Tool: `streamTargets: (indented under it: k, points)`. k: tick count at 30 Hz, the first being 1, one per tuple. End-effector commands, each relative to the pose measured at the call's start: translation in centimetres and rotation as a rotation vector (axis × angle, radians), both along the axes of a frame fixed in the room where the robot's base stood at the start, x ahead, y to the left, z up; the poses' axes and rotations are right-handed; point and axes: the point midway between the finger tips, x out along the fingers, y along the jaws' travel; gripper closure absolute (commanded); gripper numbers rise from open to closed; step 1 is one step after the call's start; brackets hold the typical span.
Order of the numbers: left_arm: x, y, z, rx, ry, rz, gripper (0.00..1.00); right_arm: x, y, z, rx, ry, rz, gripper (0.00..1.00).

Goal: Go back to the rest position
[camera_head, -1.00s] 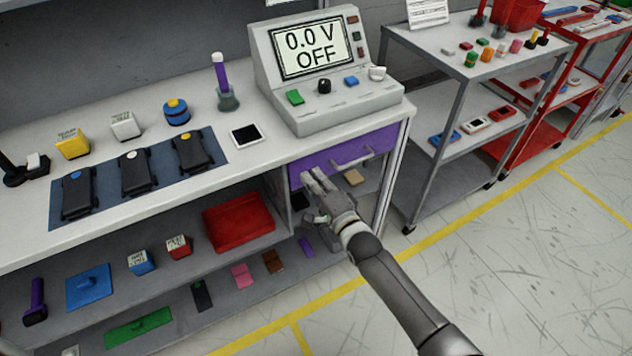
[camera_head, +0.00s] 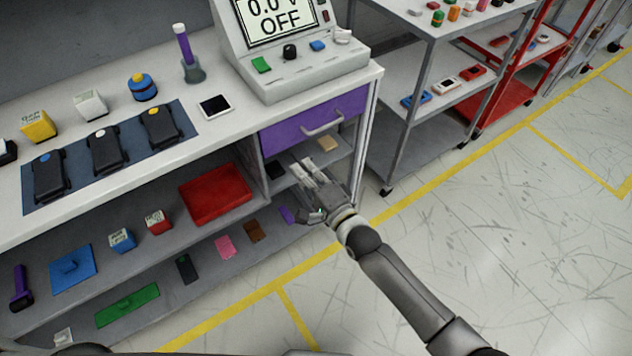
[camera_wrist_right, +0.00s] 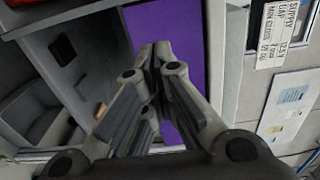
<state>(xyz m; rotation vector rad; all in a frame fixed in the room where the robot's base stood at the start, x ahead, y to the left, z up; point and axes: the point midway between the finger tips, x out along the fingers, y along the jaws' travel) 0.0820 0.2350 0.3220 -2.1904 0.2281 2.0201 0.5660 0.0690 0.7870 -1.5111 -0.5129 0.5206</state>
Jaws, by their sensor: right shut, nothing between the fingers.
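My right gripper (camera_head: 308,172) is in front of the bench's right end, just below the purple drawer (camera_head: 315,122). The drawer looks shut, and its grey handle (camera_head: 322,123) is clear of my fingers. In the right wrist view, my right gripper (camera_wrist_right: 155,50) has its fingertips together with nothing between them, and the purple drawer front (camera_wrist_right: 178,40) shows behind them. My right arm reaches in from the lower right of the head view. My left gripper is not in view.
The white bench (camera_head: 235,150) holds a panel reading "0.0 V OFF" (camera_head: 300,45) and several small items. Its lower shelves hold a red box (camera_head: 215,193) and other parts. A grey cart (camera_head: 410,100) stands to the right. The floor (camera_head: 480,240) at right is clear.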

Motion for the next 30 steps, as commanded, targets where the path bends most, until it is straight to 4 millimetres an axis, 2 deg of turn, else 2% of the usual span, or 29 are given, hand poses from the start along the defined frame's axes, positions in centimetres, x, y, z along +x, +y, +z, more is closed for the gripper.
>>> streamTargets:
  k: [3, 7, 16, 19, 20, 23, 26, 27, 30]
  points:
    - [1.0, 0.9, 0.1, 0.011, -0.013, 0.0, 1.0, -1.7, -1.4, -0.1, -0.001, 0.003, -0.001, 1.0]
    - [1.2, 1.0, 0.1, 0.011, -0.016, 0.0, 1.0, -2.9, -2.3, -0.1, -0.001, 0.001, -0.002, 1.0]
    - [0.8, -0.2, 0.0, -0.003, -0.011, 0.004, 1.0, -3.5, -2.8, -0.1, -0.003, 0.002, -0.002, 1.0]
    - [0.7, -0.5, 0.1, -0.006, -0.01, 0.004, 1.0, -3.5, -3.4, -1.5, -0.043, 0.007, -0.014, 1.0]
    - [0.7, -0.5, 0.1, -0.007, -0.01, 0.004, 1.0, -3.5, -3.7, -2.4, -0.071, 0.011, -0.021, 1.0]
    - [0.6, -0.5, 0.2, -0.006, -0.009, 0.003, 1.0, -3.8, -5.8, -7.0, -0.218, 0.034, -0.051, 1.0]
    - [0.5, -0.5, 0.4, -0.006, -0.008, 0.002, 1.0, -5.2, -9.0, -13.4, -0.429, 0.069, -0.071, 1.0]
    - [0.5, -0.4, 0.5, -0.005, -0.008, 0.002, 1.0, -6.1, -10.3, -16.1, -0.519, 0.088, -0.068, 1.0]
    - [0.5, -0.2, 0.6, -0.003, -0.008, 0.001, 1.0, -9.1, -13.7, -22.4, -0.73, 0.14, -0.041, 1.0]
